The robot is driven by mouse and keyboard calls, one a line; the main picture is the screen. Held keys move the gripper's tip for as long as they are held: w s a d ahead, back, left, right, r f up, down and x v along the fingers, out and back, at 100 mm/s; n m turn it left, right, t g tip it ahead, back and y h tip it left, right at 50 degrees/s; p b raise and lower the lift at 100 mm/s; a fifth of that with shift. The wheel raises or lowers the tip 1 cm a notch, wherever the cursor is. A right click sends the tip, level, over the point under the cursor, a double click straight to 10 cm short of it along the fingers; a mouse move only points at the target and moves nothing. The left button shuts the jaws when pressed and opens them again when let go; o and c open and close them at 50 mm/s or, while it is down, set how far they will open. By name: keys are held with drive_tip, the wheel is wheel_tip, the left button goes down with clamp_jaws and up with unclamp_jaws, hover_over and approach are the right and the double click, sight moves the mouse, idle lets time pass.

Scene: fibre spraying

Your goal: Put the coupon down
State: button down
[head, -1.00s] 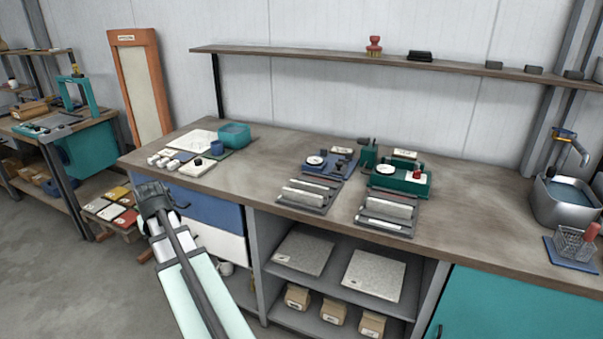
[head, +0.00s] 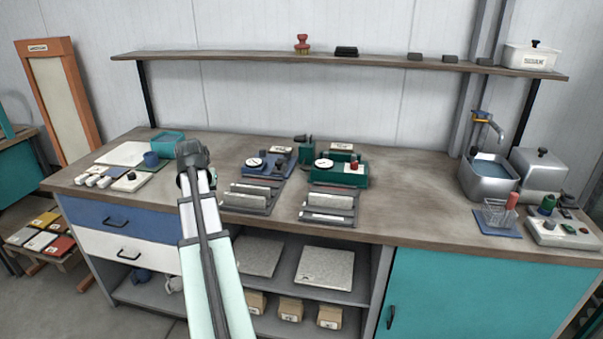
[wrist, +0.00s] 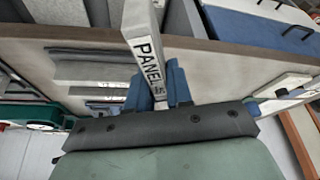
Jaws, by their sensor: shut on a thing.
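The coupon (wrist: 144,45) is a pale grey bar with a "PANEL" label, its last characters too small to read. In the wrist view it stands between the blue fingers of my gripper (wrist: 157,90), which is shut on it. In the head view my gripper (head: 190,158) is over the left part of the bench, left of the blue gauge; the coupon cannot be made out there. Two dark trays with pale bars stand on the bench: a left tray (head: 246,208) before the blue gauge (head: 277,157) and a right tray (head: 327,218) before the green gauge (head: 345,175).
The wooden bench (head: 410,205) is bare right of the green gauge. A teal tub (head: 167,143) and small blocks are at the left. A shelf (head: 220,57) runs above.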

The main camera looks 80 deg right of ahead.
drive_tip(key=s+d+f+m, duration=0.1)
drive_tip(key=s+d, duration=0.3)
drive_tip(key=s, duration=0.3)
drive_tip(key=s+d+f+m+g, duration=0.1)
drive_tip(key=s+d, duration=0.3)
drive_tip(key=s, duration=0.3)
drive_tip(key=s+d+f+m, duration=0.1)
drive_tip(key=s+d, duration=0.3)
drive_tip(key=s, duration=0.4)
drive_tip(key=shift+m+g, duration=0.3)
drive_tip(key=shift+m, duration=0.2)
drive_tip(key=shift+s+d+f, duration=0.15)
drive_tip(key=shift+s+d, duration=0.05)
drive_tip(key=shift+d, duration=0.05)
hover_over(298, 181)
drive_tip(key=a, duration=0.1)
drive_tip(key=shift+f, duration=1.8)
drive_tip(key=shift+f, duration=0.15)
drive_tip(key=c, duration=1)
unclamp_jaws()
drive_tip(key=shift+a, duration=0.1)
